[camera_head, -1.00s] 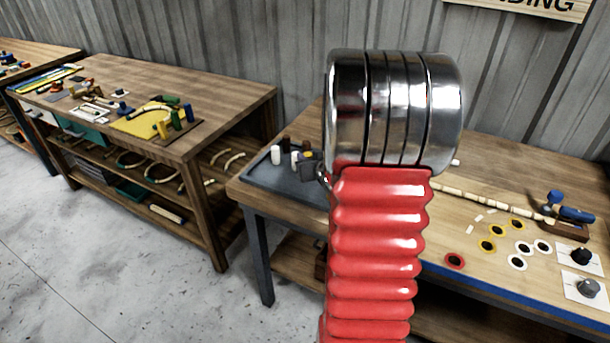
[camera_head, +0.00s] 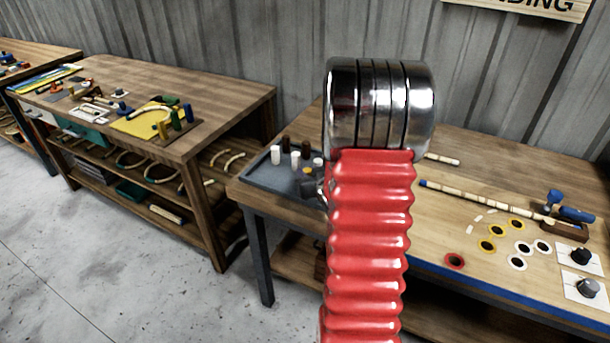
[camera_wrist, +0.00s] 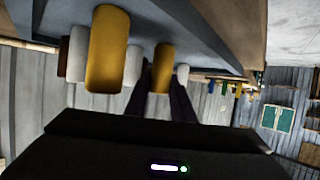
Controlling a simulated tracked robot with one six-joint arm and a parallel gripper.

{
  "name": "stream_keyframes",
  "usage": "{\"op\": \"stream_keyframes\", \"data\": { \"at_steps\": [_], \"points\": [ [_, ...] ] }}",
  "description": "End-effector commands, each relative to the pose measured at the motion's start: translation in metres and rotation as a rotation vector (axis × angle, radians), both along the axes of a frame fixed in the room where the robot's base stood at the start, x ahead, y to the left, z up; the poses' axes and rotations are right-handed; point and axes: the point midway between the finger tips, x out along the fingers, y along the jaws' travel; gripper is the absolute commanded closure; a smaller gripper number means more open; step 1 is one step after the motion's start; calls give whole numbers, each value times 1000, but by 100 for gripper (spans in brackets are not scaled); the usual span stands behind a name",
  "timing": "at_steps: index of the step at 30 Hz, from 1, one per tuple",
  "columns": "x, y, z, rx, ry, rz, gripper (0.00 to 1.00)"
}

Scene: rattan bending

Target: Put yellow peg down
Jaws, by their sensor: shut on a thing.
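My gripper (camera_wrist: 163,100) is shut on a yellow peg (camera_wrist: 164,66) in the wrist view, which looks upside down. The peg's end is at or close to the grey tray (camera_wrist: 205,42); I cannot tell if it touches. Another yellow peg (camera_wrist: 108,50) stands nearer the wrist camera, with white pegs (camera_wrist: 133,66) beside the held one. In the head view my gripper (camera_head: 313,188) is low over the tray (camera_head: 262,176) at the bench's left end, partly hidden by my arm. A bit of yellow (camera_head: 307,170) shows just above it.
White pegs (camera_head: 276,155) and brown pegs (camera_head: 287,144) stand close together on the tray. To the right on the bench lie a rattan pole (camera_head: 470,198), coloured rings (camera_head: 487,245) and a blue-handled tool (camera_head: 570,213). Another workbench (camera_head: 215,95) stands at the left.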

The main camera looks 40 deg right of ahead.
Motion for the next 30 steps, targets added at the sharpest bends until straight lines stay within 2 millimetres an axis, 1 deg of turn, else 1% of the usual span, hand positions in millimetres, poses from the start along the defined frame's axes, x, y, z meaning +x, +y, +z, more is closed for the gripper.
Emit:
{"op": "stream_keyframes", "data": {
  "at_steps": [11, 12, 15, 25, 30],
  "points": [
    [0, 0, -3, 0, 0, 0, 99],
    [0, 0, -2, 0, -1, 0, 76],
    [0, 0, -2, -1, -1, 0, 70],
    [1, 0, 0, -1, -1, 1, 70],
    [-6, 5, 6, -2, -2, -3, 70]
  ]
}}
